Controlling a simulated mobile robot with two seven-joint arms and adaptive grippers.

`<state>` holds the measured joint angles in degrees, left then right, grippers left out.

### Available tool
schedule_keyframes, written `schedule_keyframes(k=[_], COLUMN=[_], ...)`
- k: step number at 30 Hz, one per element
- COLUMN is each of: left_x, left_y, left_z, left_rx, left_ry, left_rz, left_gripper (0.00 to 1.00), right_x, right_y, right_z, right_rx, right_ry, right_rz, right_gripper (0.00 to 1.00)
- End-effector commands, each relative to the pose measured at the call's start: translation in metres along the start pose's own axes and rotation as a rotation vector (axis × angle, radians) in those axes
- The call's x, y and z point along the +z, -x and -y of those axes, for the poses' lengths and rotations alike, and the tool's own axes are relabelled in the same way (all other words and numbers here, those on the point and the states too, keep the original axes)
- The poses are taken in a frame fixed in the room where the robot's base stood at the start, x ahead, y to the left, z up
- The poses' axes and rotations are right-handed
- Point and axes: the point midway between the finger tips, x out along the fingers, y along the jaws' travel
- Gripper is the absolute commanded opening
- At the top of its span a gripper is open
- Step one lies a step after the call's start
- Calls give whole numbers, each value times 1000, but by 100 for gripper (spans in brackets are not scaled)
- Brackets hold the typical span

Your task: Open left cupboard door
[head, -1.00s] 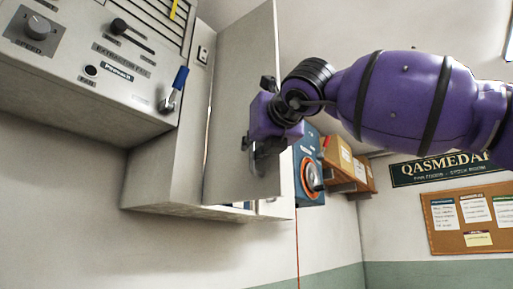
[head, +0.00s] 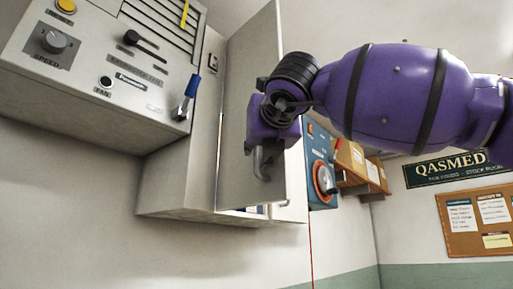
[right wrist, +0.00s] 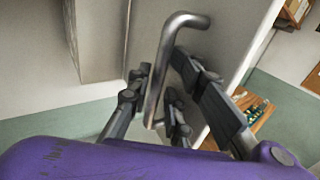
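The left cupboard door (head: 245,110) of the pale wall cupboard stands open, swung out from the body. Its bent metal handle (head: 262,162) is on the door's outer face, near the free edge. The handle also shows in the right wrist view (right wrist: 160,70). My right gripper (head: 268,135) is at the handle; its fingertips are largely hidden in the head view. In the right wrist view the fingers (right wrist: 162,82) stand apart on either side of the handle, and I see no firm grip. My left gripper is out of view.
A grey control panel (head: 110,75) with knobs and a blue-handled lever juts out left of the cupboard. A blue box with a round dial (head: 322,175) is on the wall at right. Boxes sit on a wooden shelf (head: 360,188) beyond. Wall below is clear.

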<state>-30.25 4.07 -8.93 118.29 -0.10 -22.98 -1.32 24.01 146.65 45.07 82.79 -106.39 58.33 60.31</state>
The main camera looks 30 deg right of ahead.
Motion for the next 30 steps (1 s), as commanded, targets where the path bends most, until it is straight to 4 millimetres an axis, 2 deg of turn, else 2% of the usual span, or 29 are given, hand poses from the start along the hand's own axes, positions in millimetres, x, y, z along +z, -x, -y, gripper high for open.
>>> schedule_keyframes(k=[10,14,24,30], left_x=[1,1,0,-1], left_y=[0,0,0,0], left_z=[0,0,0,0], left_rx=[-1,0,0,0], left_ry=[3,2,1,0], left_rz=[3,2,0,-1], left_gripper=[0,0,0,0], right_x=[3,4,3,2], right_y=[1,11,79,110], right_z=[0,-1,0,0], right_rx=[2,5,4,3], right_ry=[-3,-3,-2,-3], right_rz=[5,8,9,7], right_gripper=[29,29,29,29])
